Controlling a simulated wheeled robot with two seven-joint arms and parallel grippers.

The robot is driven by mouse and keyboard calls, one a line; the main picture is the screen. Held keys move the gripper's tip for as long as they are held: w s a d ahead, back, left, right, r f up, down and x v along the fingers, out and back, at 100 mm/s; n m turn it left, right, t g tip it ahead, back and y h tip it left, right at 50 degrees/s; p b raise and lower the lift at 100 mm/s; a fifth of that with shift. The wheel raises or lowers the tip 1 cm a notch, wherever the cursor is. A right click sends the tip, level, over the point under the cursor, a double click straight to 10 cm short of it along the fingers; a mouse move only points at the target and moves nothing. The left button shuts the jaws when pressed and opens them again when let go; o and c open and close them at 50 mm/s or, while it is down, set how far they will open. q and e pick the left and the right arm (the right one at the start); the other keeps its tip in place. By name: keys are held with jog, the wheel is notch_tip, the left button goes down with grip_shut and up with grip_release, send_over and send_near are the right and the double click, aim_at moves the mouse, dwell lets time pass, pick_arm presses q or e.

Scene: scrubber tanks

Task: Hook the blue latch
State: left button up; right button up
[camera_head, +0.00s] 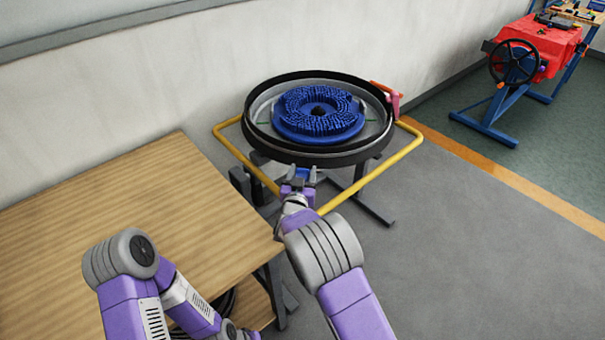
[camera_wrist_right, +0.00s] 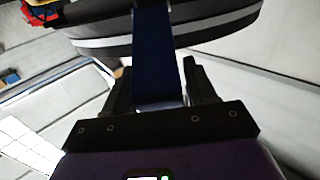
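The blue latch (camera_wrist_right: 153,55) is a flat dark blue strip in the right wrist view, running from the round tank's rim down between the fingers of my right gripper (camera_wrist_right: 158,85). In the head view my right gripper (camera_head: 299,176) is at the front of the tank (camera_head: 320,158), just below its black rim, with a little blue between the fingers. Whether the fingers press on the strip or only stand beside it is unclear. The latch's catch is hidden. My left arm is folded at lower left, its gripper out of sight.
A blue bristle brush (camera_head: 318,112) lies inside the tank. A yellow tube frame (camera_head: 400,150) surrounds it, and a red latch (camera_head: 393,100) is at its right. A wooden table (camera_head: 110,215) is at left. The grey floor at right is clear.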

grip_shut()
jog(key=shift+w+r+p, duration=0.1)
jog(key=shift+r+p, duration=0.2)
jog(key=shift+p, duration=0.4)
jog(key=w+g+p, duration=0.1)
jog(key=p, duration=0.3)
jog(key=w+r+g+y+p, duration=0.1)
jog(key=g+p, duration=0.1)
jog(key=p, duration=0.3)
jog(key=w+r+g+p, duration=0.1)
jog(key=g+p, duration=0.1)
jog(key=p, duration=0.3)
jog(key=shift+d+r, duration=0.2)
jog(key=shift+d, duration=0.2)
jog(key=shift+w+g+p, duration=0.15)
jog(key=shift+g+p, duration=0.15)
jog(key=shift+p, duration=0.15)
jog(key=shift+w+d+p, duration=0.1)
jog(key=shift+w+p, duration=0.05)
jog(key=shift+p, duration=0.3)
jog(key=shift+w+d+r+p, duration=0.1)
jog(key=shift+w+p, duration=0.15)
jog(key=shift+p, duration=0.05)
jog(key=shift+w, duration=0.1)
